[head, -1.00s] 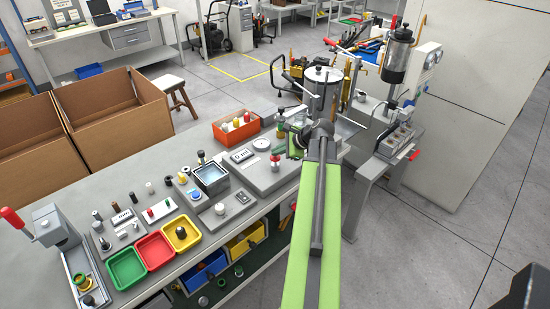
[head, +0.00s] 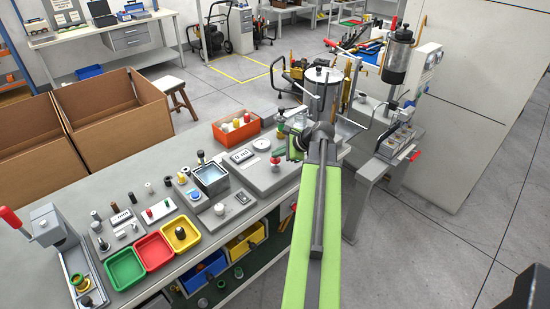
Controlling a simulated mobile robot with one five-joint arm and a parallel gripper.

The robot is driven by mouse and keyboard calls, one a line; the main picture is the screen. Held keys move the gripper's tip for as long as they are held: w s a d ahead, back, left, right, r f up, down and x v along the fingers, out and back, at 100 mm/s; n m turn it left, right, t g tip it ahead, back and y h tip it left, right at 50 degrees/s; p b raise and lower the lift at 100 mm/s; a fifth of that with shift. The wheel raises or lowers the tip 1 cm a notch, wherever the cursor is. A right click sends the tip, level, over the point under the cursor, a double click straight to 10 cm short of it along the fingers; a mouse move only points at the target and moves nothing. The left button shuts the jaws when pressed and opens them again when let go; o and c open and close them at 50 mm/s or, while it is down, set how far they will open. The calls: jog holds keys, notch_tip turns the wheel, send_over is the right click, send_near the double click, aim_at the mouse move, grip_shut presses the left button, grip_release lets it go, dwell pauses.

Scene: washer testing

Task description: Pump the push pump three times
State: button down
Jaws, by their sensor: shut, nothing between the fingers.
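My green arm reaches up from the bottom of the head view to the far right end of the workbench.
A grey device with a red part (head: 275,159) lies left of my gripper. An orange box (head: 236,130) holds small bottles. A tall metal cylinder (head: 322,88) stands behind my arm. Green, red and yellow trays (head: 126,270) lie at lower left.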

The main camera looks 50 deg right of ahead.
aim_at(278, 159)
jog(key=shift+f, duration=0.15)
jog(key=shift+r+p, duration=0.85)
jog(key=shift+r, duration=0.05)
notch_tip(278, 159, up, 6)
jog(key=p, duration=0.6)
jog(key=shift+r, duration=0.1)
dwell(2.0)
notch_tip(278, 159, down, 6)
jog(key=b, duration=0.6)
dwell(0.4)
dwell(1.8)
